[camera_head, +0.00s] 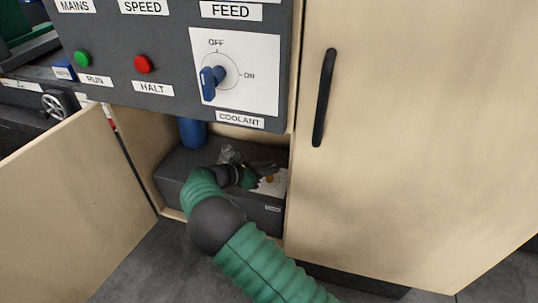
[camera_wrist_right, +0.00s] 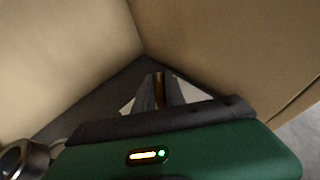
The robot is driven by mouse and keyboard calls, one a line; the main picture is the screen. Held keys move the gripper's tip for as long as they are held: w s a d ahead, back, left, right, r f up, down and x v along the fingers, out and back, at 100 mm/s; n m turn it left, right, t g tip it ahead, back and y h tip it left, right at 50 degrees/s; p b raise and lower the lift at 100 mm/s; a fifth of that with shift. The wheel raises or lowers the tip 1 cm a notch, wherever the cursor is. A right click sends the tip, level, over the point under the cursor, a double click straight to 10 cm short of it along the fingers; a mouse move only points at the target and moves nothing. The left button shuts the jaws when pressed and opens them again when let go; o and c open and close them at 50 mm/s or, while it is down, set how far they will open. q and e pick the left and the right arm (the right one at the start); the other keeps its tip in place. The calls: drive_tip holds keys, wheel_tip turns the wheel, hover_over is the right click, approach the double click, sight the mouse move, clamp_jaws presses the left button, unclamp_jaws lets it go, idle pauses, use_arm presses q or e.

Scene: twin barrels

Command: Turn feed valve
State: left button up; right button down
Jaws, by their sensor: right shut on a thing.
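Inside the open cabinet, a dark box (camera_head: 225,190) carries a white plate (camera_head: 274,187) with a small brass-orange part (camera_head: 269,179) on it, which may be the feed valve. My right gripper (camera_head: 264,170) reaches in over the plate, at this part. In the right wrist view my right gripper (camera_wrist_right: 160,90) is shut with a narrow brass-brown piece (camera_wrist_right: 159,88) between its fingers. The fingers hide most of it, so its angle cannot be told. My left gripper is not in view.
Above the opening is a grey panel with a FEED label (camera_head: 230,11), a blue rotary switch (camera_head: 214,78) marked OFF and ON, and green (camera_head: 82,58) and red (camera_head: 143,64) buttons. A closed wooden door (camera_head: 400,130) stands right; an open door (camera_head: 60,210) stands left. Cabinet walls are close around my gripper.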

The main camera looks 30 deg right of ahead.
drive_tip(key=shift+d+r+m+g+p, duration=0.1)
drive_tip(key=shift+m+g+p, duration=0.35)
drive_tip(key=shift+m+g, duration=0.35)
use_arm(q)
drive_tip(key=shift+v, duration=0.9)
use_arm(e)
drive_tip(key=shift+f+m+g, duration=0.2)
drive_tip(key=shift+m+g, duration=0.5)
drive_tip(key=shift+g, duration=0.3)
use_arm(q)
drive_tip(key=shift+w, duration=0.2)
use_arm(e)
drive_tip(key=c, duration=1.4)
unclamp_jaws()
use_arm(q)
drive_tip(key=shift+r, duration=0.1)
use_arm(e)
drive_tip(key=shift+r, duration=0.1)
